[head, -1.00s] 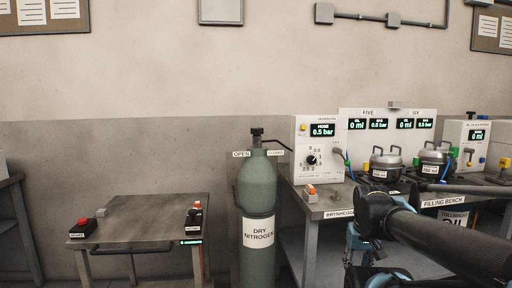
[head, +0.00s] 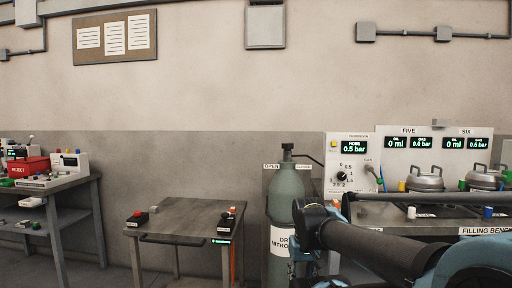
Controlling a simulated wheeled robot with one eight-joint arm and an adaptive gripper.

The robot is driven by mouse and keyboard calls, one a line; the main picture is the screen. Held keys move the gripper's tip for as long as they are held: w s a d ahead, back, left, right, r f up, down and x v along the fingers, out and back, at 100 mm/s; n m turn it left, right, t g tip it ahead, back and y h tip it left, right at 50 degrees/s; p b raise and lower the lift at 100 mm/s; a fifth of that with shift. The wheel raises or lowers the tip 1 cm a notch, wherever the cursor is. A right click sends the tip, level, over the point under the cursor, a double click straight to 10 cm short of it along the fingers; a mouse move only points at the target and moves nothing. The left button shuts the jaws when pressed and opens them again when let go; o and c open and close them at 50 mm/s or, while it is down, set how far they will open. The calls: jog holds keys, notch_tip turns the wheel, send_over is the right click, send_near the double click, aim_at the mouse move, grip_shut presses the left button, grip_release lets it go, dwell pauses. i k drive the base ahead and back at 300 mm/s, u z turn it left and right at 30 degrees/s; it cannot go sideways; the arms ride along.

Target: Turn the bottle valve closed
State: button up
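The green nitrogen bottle (head: 285,190) stands upright against the back wall, right of the small table. Its dark bottle valve (head: 287,151) sits on top, with an OPEN label (head: 271,166) to the left and a second label (head: 304,166), hard to read now, to the right. A black hose runs right from the valve. My dark arm crosses the lower right and covers part of the bottle's right side and its DRY NITROGEN label (head: 282,242). My gripper cannot be made out, and nothing of mine touches the valve in view.
A low metal table (head: 185,216) with a red-button box (head: 137,219) stands left of the bottle. The filling bench (head: 440,226), with a hose gauge panel (head: 350,165) reading 0.5 bar, stands right. A shelf bench (head: 50,187) is far left. Floor between the left benches looks clear.

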aim_at(287, 146)
jog(key=u, duration=0.6)
jog(key=i, duration=0.85)
jog(key=z, duration=1.45)
jog(key=k, duration=1.2)
jog(key=z, duration=0.45)
jog(key=i, duration=0.7)
jog(key=z, duration=0.1)
